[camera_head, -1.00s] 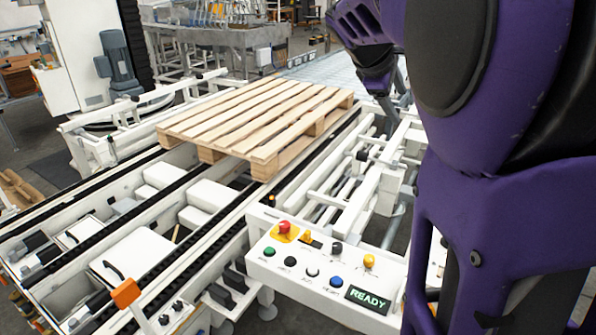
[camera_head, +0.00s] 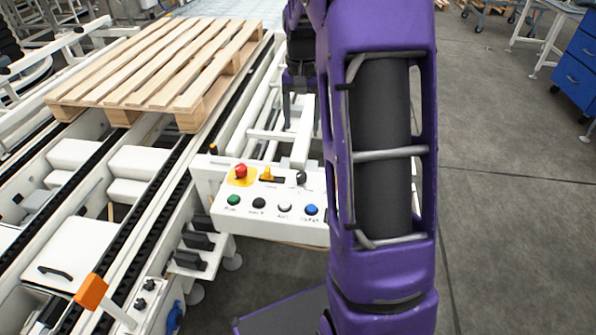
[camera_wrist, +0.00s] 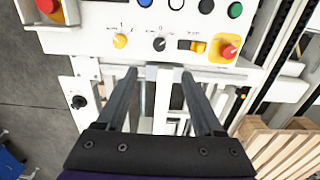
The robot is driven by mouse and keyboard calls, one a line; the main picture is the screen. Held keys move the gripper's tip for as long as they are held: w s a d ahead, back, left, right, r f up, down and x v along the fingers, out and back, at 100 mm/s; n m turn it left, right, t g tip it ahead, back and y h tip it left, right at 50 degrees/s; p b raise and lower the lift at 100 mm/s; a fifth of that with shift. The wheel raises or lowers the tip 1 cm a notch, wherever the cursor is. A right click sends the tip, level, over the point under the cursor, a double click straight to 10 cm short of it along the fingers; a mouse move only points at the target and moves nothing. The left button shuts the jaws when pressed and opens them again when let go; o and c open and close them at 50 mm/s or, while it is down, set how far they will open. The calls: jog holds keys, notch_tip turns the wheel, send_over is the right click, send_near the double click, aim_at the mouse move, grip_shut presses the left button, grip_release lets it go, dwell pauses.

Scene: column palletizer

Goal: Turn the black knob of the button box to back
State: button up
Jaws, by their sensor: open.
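The white button box (camera_head: 262,215) stands in the middle of the head view. Its black knob (camera_head: 300,177) sits in the upper row, right of a yellow-orange switch (camera_head: 267,174) and a red emergency button (camera_head: 240,171). In the wrist view the black knob (camera_wrist: 159,44) is between a yellow knob (camera_wrist: 120,41) and the yellow-orange switch. My gripper (camera_wrist: 158,75) is open and empty, its two fingers pointing at the box edge just short of the knob and apart from it. My arm hides the right part of the box in the head view.
Green, black, white and blue buttons (camera_head: 311,210) line the box's lower row. A wooden pallet (camera_head: 160,65) lies on the conveyor at the left. White frame bars stand behind the box. Open grey floor (camera_head: 510,180) is at the right, with a blue cabinet (camera_head: 578,70).

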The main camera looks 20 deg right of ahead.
aim_at(302, 175)
notch_tip(302, 175, down, 17)
jog(key=b, duration=0.2)
jog(key=shift+b, duration=0.35)
grip_shut()
